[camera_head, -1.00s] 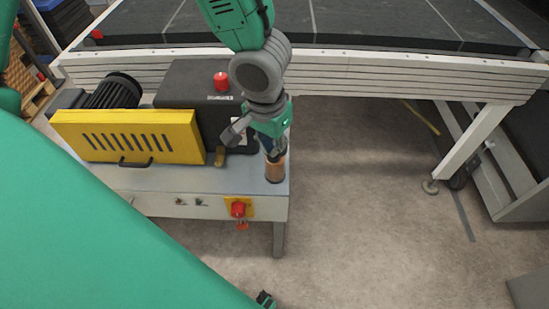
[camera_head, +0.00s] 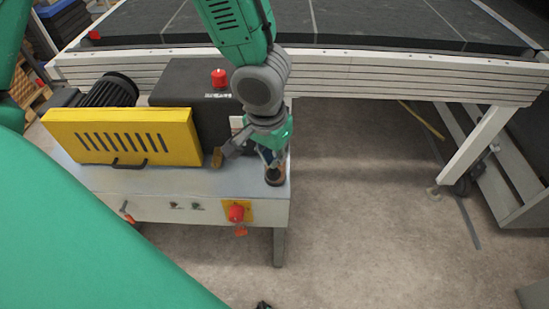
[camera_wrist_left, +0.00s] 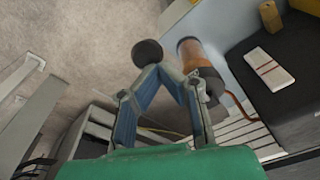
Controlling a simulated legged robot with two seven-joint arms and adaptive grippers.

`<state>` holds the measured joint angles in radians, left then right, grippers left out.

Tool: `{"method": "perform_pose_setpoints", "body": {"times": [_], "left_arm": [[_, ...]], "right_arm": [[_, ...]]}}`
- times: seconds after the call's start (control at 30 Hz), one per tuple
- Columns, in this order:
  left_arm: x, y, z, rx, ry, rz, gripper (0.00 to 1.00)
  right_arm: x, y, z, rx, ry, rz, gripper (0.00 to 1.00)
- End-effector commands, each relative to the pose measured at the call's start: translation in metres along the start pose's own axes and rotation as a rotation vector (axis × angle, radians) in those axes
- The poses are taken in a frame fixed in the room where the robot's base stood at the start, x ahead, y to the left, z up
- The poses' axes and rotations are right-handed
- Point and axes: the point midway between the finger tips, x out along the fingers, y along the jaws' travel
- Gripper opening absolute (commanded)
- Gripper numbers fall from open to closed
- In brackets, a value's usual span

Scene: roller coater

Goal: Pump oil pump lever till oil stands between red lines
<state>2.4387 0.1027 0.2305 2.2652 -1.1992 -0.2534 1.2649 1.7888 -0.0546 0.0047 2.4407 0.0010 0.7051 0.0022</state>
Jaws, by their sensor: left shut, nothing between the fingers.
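My left gripper (camera_head: 270,160) is over the right end of the machine's grey base. In the left wrist view its fingers (camera_wrist_left: 157,72) meet at the tips with nothing between them. A round black knob (camera_wrist_left: 147,52) shows just beyond the fingertips; I cannot tell whether they touch it. The amber oil cylinder (camera_wrist_left: 192,55) with dark ends lies close beside the fingers in that view. In the head view the gripper largely hides the cylinder, and a dark round part (camera_head: 275,179) shows below the fingers. My right gripper is not recognisable.
The grey base (camera_head: 180,182) carries a yellow slotted guard (camera_head: 122,137), a black motor (camera_head: 110,90) and a black housing with a red button (camera_head: 219,78). A red switch (camera_head: 236,212) is on its front. A white-framed conveyor (camera_head: 400,72) runs behind.

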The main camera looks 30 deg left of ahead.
Motion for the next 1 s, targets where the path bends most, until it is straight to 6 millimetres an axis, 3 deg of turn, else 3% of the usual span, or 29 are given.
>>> {"method": "perform_pose_setpoints", "body": {"times": [0.03, 0.47, 0.7, 1.0], "left_arm": [[0.007, 0.0, 0.0, 0.001, 0.001, -0.001, 0.0], [0.004, 0.0, 0.001, 0.001, 0.001, 0.001, 0.0], [-0.006, 0.0, 0.026, 0.002, 0.002, -0.002, 0.0], [-0.008, 0.0, 0.029, 0.001, 0.001, 0.001, 0.0]], "right_arm": [[0.007, 0.0, 0.0, 0.0, 0.0, 0.0, 0.59], [0.005, 0.0, 0.0, 0.0, 0.001, 0.0, 0.59], [0.016, 0.0, 0.001, 0.0, 0.0, 0.0, 0.59], [0.015, 0.0, 0.001, 0.0, 0.0, 0.0, 0.59]]}}
